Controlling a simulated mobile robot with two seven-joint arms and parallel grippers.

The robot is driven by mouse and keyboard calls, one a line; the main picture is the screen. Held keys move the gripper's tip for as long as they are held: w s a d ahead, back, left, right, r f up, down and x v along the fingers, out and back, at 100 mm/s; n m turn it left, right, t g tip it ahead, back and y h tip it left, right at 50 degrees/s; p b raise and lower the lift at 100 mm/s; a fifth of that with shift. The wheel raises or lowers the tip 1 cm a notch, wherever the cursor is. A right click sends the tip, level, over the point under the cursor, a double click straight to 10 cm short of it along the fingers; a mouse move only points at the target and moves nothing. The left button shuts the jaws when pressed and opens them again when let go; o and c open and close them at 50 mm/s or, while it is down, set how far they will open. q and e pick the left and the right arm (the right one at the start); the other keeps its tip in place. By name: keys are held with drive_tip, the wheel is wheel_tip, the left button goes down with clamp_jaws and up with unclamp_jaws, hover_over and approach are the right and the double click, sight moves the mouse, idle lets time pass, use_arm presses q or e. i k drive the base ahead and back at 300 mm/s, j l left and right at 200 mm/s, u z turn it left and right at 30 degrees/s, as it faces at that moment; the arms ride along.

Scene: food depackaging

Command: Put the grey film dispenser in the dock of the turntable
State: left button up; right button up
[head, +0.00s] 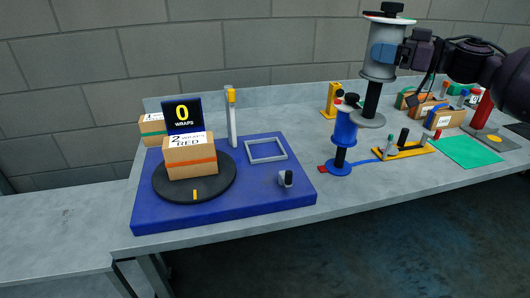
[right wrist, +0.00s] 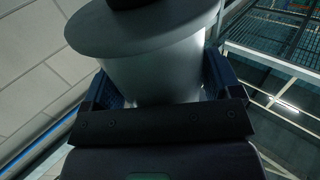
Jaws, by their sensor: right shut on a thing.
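The grey film dispenser (head: 380,65) is a grey spool with wide discs and black ends. My right gripper (head: 384,53) is shut on it and holds it upright, raised above the table at the right of the head view. In the right wrist view the grey spool (right wrist: 150,78) sits between the fingers. The turntable (head: 230,176) is a black disc on a blue base at the left. A box labelled "2 wraps red" (head: 190,158) stands on the disc. A square grey frame (head: 266,151) on the base looks like the dock, and it is empty. My left gripper is not in view.
A blue spool (head: 344,128) stands on the table below and left of the held dispenser. A yellow stand (head: 405,150), a green mat (head: 466,151) and several boxes lie to the right. A post (head: 232,118) with a yellow top and a "0 wraps" display (head: 182,113) rise from the turntable base.

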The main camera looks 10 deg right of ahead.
sight(264, 151)
drive_tip(key=i+j, duration=0.2)
drive_tip(key=j, duration=0.2)
drive_tip(key=i+j, duration=0.2)
drive_tip(key=j, duration=0.2)
drive_tip(key=i+j, duration=0.2)
drive_tip(key=j, duration=0.2)
